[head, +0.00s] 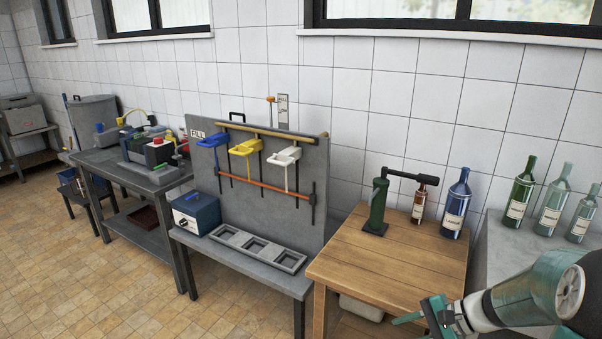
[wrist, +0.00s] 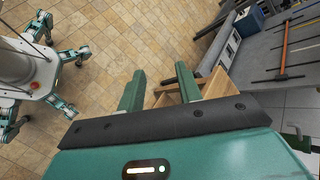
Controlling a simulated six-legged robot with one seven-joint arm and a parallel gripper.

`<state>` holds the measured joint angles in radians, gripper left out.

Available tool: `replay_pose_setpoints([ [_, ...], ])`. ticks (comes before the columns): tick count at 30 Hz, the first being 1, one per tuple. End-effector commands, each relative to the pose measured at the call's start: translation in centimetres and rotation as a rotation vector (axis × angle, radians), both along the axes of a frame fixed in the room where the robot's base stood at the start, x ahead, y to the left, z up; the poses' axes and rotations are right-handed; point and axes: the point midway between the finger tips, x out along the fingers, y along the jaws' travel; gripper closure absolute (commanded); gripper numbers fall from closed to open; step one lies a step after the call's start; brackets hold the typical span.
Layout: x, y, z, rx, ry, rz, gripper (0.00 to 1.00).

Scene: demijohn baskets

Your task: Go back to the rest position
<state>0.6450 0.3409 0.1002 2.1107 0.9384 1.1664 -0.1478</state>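My gripper (wrist: 158,78) shows in the wrist view with its two green fingers spread apart and nothing between them. In the head view my gripper (head: 418,311) is at the lower right, beside the front right corner of the wooden table (head: 365,262), and my arm reaches in from the right edge. In the wrist view part of the wooden table (wrist: 215,86) lies beyond the fingers. My own white body and teal legs show at the left of the wrist view.
A green lever device (head: 377,208), a small brown bottle (head: 420,201) and a blue bottle (head: 456,205) stand on the table. Several green bottles stand on the grey ledge (head: 497,255) at right. A grey bench (head: 262,280) with a filling panel stands left. The tiled floor (head: 75,240) is open.

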Motion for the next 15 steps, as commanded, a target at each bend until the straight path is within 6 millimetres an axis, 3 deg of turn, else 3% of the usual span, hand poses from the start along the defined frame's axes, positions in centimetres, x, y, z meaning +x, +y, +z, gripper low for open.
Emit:
replay_pose_setpoints([
  [6, -3.7, 4.3, 4.5, -0.263, -0.062, 0.219, 0.65],
  [15, -9.1, 7.5, 9.3, -0.615, -0.204, 0.456, 0.65],
])
